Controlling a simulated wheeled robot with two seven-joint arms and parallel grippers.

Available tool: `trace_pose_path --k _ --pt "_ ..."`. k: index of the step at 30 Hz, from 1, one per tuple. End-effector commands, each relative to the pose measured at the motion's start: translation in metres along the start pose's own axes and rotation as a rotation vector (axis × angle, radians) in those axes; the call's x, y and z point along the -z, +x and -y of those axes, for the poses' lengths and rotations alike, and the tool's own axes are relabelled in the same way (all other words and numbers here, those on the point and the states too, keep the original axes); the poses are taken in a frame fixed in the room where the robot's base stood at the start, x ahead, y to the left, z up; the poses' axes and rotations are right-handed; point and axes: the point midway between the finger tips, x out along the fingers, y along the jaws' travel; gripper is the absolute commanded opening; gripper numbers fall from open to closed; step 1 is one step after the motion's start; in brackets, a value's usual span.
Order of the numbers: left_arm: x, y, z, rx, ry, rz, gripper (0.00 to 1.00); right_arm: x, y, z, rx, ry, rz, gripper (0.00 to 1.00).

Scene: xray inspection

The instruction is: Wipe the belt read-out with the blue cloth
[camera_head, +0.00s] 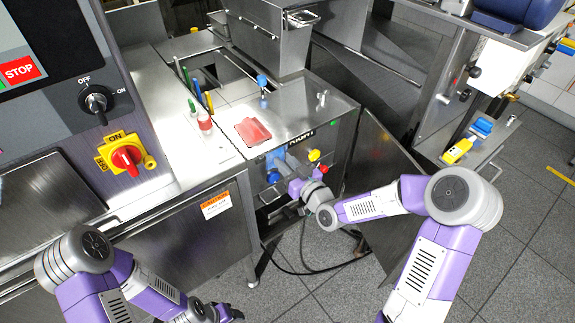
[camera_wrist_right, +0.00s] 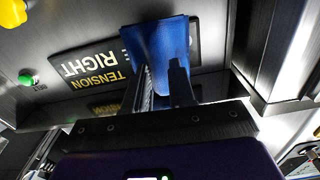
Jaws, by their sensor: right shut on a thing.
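The belt read-out is a dark plate with pale lettering reading "TENSION" and "RIGHT" (camera_wrist_right: 90,68) in the right wrist view. It also shows on the front face of the steel machine in the head view (camera_head: 302,137). My right gripper (camera_wrist_right: 160,76) is shut on the blue cloth (camera_wrist_right: 157,40), which hangs over part of the read-out and hides some lettering. I cannot tell whether the cloth presses on the plate. In the head view the cloth (camera_head: 276,158) shows just left of the read-out. My left gripper (camera_head: 228,313) is low at the bottom edge, away from the machine; its jaws are unclear.
Yellow and red knobs (camera_head: 314,155) stick out below the read-out. An open metal door (camera_head: 385,170) stands right of the panel. A green button (camera_wrist_right: 27,78) is beside the read-out.

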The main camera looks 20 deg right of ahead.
Motion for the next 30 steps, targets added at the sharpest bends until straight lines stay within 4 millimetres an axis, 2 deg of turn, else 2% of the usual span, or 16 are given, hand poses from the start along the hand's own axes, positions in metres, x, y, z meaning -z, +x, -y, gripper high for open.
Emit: trace_pose_path --k 13,30 --pt "0.000 0.000 0.000 0.000 0.000 0.000 0.56 0.000 0.000 0.000 0.001 0.000 0.000 0.00" --pt "0.000 0.001 0.000 0.000 0.000 0.000 0.56 0.000 0.012 0.000 0.002 0.000 0.000 0.00"
